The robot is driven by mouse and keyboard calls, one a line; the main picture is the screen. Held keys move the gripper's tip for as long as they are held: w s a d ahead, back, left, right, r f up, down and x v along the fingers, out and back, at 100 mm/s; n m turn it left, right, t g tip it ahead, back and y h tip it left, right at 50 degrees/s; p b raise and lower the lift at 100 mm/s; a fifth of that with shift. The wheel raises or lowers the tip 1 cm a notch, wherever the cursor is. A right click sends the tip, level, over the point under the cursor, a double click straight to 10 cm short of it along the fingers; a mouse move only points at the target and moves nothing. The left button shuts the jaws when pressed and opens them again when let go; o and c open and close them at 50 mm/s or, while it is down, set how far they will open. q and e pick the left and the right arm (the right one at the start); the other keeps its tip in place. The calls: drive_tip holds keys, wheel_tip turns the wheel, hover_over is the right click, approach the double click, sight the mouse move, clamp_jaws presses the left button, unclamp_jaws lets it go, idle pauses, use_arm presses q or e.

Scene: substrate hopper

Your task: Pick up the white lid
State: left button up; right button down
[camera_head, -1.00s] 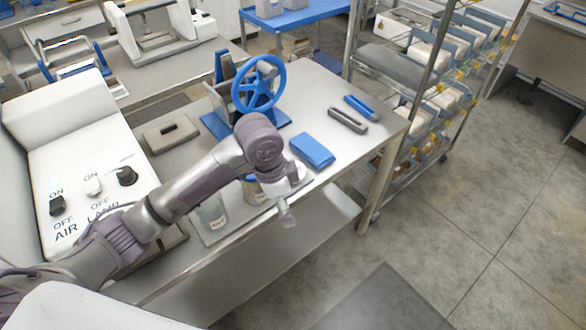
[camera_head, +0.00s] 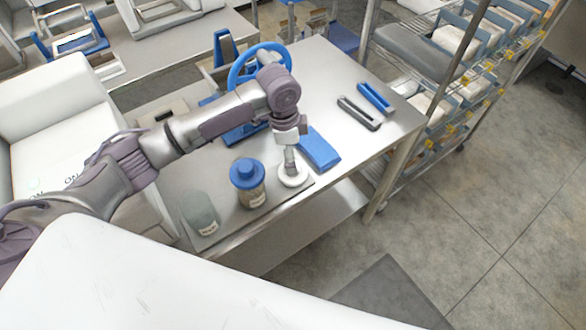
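The white lid (camera_head: 293,177) is a round white disc near the right end of a flat grey tray (camera_head: 228,226) on the metal table. My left gripper (camera_head: 290,167) points down over the middle of the lid, and its tip overlaps the lid's centre. I cannot tell whether it touches the lid, or whether its fingers are open or shut. My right gripper is not in view.
A jar with a blue top (camera_head: 248,188) stands just left of the lid, and a greyish-green container (camera_head: 200,213) is further left. A blue block (camera_head: 319,149) lies close on the right. A blue handwheel (camera_head: 238,72) is behind my arm. The table's front edge is close.

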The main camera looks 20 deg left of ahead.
use_arm(q)
drive_tip(key=shift+w+d+f, duration=0.1)
drive_tip(key=shift+w+f, duration=0.05)
drive_tip(key=shift+f, duration=0.4)
drive_tip(key=shift+w+f, duration=0.15)
drive_tip(key=shift+f, duration=0.35)
wheel_tip(320, 180, down, 2)
drive_tip(key=shift+s+f+p, duration=0.15)
drive_tip(key=shift+f+p, duration=0.05)
drive_tip(key=shift+p, duration=0.65)
wheel_tip(320, 180, down, 2)
drive_tip(key=shift+f, duration=0.6)
drive_tip(key=c, duration=0.6)
drive_tip(key=shift+c, duration=0.3)
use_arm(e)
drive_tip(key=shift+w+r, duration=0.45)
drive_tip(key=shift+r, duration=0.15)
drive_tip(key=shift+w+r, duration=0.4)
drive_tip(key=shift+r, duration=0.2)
